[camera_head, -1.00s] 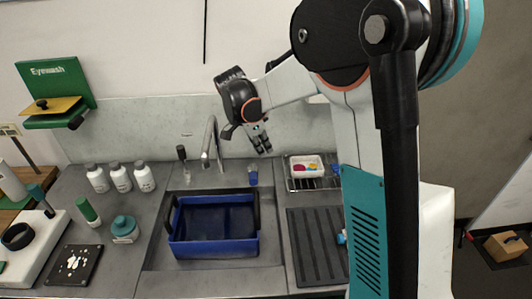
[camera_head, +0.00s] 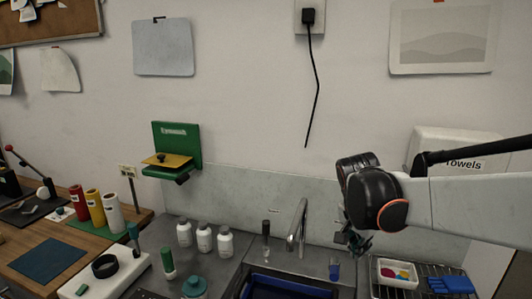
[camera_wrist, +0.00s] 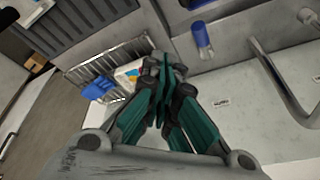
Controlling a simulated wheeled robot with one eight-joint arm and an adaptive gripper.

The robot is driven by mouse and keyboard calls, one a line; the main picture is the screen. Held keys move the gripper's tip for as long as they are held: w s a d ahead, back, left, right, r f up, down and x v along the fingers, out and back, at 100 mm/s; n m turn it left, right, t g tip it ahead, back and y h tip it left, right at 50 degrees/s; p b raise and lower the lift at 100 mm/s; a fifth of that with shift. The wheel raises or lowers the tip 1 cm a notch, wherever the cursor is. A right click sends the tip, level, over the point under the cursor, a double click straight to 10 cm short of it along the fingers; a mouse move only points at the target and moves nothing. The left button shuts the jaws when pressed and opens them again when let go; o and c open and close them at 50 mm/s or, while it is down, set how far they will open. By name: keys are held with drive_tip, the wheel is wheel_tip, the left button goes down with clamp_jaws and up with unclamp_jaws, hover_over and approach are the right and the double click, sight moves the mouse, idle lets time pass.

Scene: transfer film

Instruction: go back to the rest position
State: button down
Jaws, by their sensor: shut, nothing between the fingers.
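My gripper (camera_head: 358,243) hangs at the right in the head view, above the back edge of the counter by the sink. In the wrist view my gripper (camera_wrist: 166,80) shows its dark teal fingers drawn together, with nothing between them. The fingers cover part of the white tray in the wrist view. My pale arm link reaches in from the right edge of the head view.
A white tray (camera_head: 397,283) with coloured pieces and a blue item (camera_head: 452,285) sit on a wire rack to the right. Several white bottles (camera_head: 204,237) stand farther left. A towel dispenser (camera_head: 450,145) hangs behind my arm.

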drive_tip(key=s+a+f+n+t+y+b, duration=0.1)
drive_tip(key=s+a+n+t, duration=0.1)
drive_tip(key=s+n, duration=0.3)
drive_tip(key=s+a+f+n+t+y+b, duration=0.1)
drive_tip(key=s+n, duration=0.5)
drive_tip(key=s, duration=0.8)
drive_tip(key=shift+s+a+f+n+t+y+b, duration=0.15)
drive_tip(key=shift+a+f+n+t+y+b, duration=0.15)
drive_tip(key=shift+a+t+b, duration=0.4)
drive_tip(key=shift+d, duration=0.25)
